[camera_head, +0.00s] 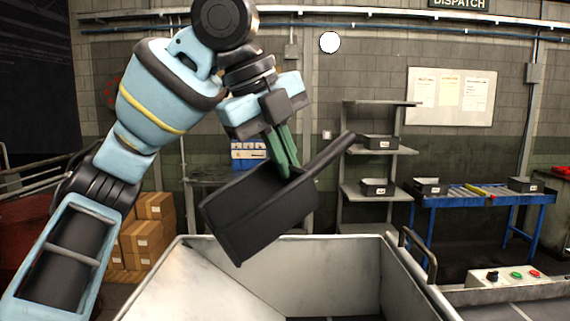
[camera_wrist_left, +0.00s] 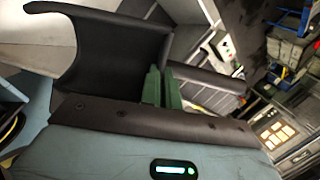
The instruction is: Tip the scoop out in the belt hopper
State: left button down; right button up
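The dark grey scoop (camera_head: 262,212) hangs tilted in the air above the metal belt hopper (camera_head: 345,270), its handle (camera_head: 328,155) rising to the right. My left gripper (camera_head: 287,166) has its green fingers close together at the handle end of the scoop and holds it. In the left wrist view the green fingers (camera_wrist_left: 162,86) stand between the scoop's body (camera_wrist_left: 108,55) and its handle (camera_wrist_left: 205,82). No bolts show in the scoop, but part of its inside is hidden. The hopper's floor is mostly out of view. My right gripper is not in view.
A control box with buttons (camera_head: 516,277) and a bent black rail (camera_head: 419,252) stand right of the hopper. Behind are a blue roller table (camera_head: 480,197), grey shelves (camera_head: 376,150) and cardboard boxes (camera_head: 145,232). The air right of the scoop is free.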

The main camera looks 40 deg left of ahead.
pick_arm(q)
notch_tip(320, 180, up, 4)
jog(key=g, duration=0.2)
jog(key=g+y, duration=0.1)
jog(key=g, duration=0.1)
jog(key=shift+r+g+y, duration=0.15)
jog(key=shift+g+y, duration=0.15)
dwell(0.5)
dwell(1.2)
